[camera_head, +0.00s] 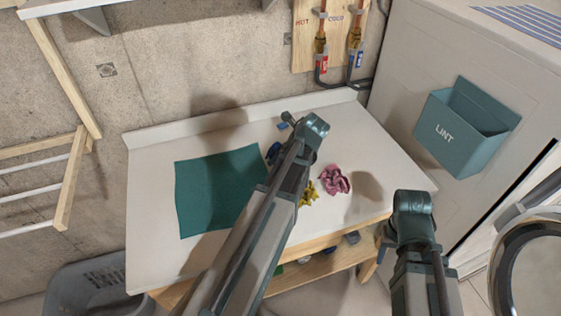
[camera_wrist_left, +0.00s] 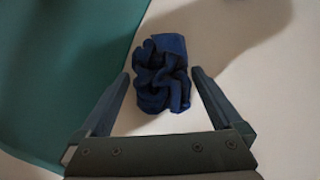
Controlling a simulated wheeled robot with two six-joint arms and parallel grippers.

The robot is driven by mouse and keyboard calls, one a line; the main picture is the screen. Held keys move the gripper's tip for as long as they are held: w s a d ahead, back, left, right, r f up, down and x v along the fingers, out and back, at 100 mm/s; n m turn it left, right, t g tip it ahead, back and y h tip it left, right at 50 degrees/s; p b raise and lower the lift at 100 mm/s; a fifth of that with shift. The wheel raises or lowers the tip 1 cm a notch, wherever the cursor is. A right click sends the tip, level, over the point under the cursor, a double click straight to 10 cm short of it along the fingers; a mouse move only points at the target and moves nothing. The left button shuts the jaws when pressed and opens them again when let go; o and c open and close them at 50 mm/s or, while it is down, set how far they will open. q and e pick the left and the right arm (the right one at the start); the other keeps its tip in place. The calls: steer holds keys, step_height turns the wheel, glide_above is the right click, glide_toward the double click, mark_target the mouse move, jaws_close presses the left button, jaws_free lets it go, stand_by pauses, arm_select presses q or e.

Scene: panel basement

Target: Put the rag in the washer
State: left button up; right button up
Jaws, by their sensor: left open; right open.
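A crumpled dark blue rag (camera_wrist_left: 163,75) lies on the white table in the left wrist view; only a bit of it (camera_head: 272,152) shows beside my left arm in the head view. My left gripper (camera_wrist_left: 160,80) is open, its fingers either side of the rag, with gaps between. In the head view my arm hides it. My right gripper (camera_head: 413,215) is open near the table's right front corner, away from the rag; its fingertips are not clear. A round door (camera_head: 530,262), apparently the washer's, shows partly at the lower right; its inside is hidden.
A green mat (camera_head: 215,190) covers the table's left part. Yellow (camera_head: 307,194) and pink (camera_head: 335,180) crumpled cloths lie on the table (camera_head: 150,255). A teal LINT bin (camera_head: 455,132) hangs on a white cabinet (camera_head: 410,70). A grey basket (camera_head: 90,285) stands at lower left.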

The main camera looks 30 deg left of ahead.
arm_select(q)
steer(key=shift+a+f, duration=0.15)
steer(key=shift+f, duration=0.25)
steer(key=shift+r, duration=0.1)
steer(key=c, duration=1.1)
steer(key=shift+c, duration=0.2)
steer(key=shift+r, duration=0.1)
step_height(320, 180, up, 10)
steer(key=p, duration=1)
